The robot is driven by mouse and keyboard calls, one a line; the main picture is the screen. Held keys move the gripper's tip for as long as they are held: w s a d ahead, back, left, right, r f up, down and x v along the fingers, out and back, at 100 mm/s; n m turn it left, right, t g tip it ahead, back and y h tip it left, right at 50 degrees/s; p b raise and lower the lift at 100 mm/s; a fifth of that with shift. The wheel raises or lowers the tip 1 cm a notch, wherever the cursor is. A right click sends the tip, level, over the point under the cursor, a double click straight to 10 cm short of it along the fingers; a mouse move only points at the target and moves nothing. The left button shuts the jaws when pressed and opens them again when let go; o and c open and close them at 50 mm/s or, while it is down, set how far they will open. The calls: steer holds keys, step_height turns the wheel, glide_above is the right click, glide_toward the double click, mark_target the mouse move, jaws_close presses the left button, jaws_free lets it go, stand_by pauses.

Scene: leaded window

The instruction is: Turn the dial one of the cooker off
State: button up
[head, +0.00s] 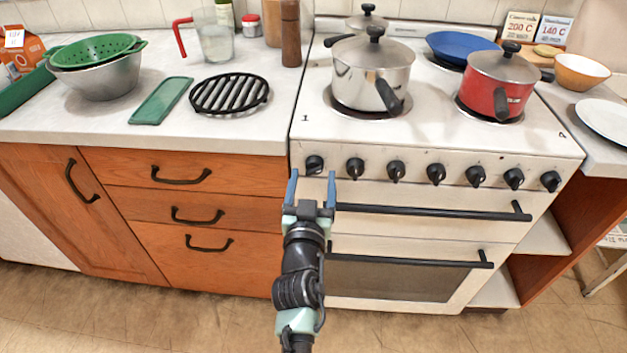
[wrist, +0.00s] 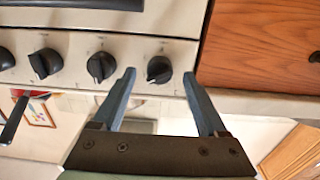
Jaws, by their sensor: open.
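The cooker (head: 450,142) is white with a row of black dials along its front panel. Dial one (head: 314,165) is the leftmost, below the number 1 printed on the hob. In the wrist view, which shows the cooker upside down, dial one (wrist: 159,69) is the rightmost dial. Its ridge looks tilted there; its exact setting is too small to read. My gripper (head: 311,178) is open and empty, in front of dial one. In the wrist view the dial shows between the fingertips of my gripper (wrist: 159,75), with no clear contact.
The neighbouring dial (head: 355,168) sits close to the right. A black oven handle (head: 430,212) runs below the dials. A steel pot (head: 372,80) and a red pot (head: 497,90) stand on the hob. Wooden drawers (head: 200,180) with black handles adjoin on the left.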

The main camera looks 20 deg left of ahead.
steer(key=shift+x, duration=0.85)
jaws_close()
